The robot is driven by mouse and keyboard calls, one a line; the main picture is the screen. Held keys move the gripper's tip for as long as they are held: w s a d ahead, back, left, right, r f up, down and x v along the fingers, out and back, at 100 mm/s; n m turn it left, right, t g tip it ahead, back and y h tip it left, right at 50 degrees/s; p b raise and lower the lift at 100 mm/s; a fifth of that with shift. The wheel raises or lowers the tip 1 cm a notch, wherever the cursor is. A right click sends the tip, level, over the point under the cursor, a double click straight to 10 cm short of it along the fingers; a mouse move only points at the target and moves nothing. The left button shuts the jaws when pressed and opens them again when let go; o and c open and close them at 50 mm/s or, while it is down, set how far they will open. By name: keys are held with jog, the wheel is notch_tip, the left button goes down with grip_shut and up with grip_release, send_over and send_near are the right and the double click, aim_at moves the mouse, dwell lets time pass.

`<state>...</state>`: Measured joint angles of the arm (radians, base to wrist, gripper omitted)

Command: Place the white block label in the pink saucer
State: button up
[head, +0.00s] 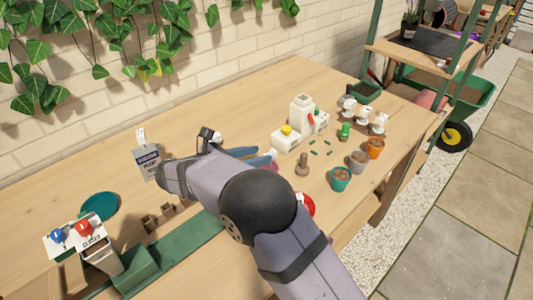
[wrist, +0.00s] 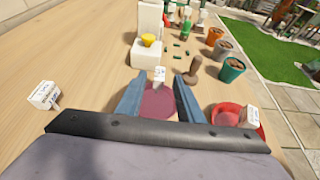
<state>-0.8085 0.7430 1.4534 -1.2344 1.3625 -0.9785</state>
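The pink saucer (wrist: 158,104) lies on the table below and between my gripper's fingers in the wrist view. A small white block label (wrist: 159,73) shows at the saucer's far edge, between the fingertips. I cannot tell whether it rests in the saucer or hangs just above it. My gripper (wrist: 160,82) has its two blue fingers spread, with a visible gap on both sides of the label. In the head view my gripper (head: 268,157) is low over the table, and my arm hides most of the saucer.
A red saucer (wrist: 224,112) with another white label (wrist: 250,115) is at right. Another white block (wrist: 44,95) is at left. A wooden tamper (head: 302,165), teal pot (head: 341,178) and white dispenser (head: 286,140) stand beyond. A teal saucer (head: 100,207) is at left.

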jog(key=shift+v, duration=2.55)
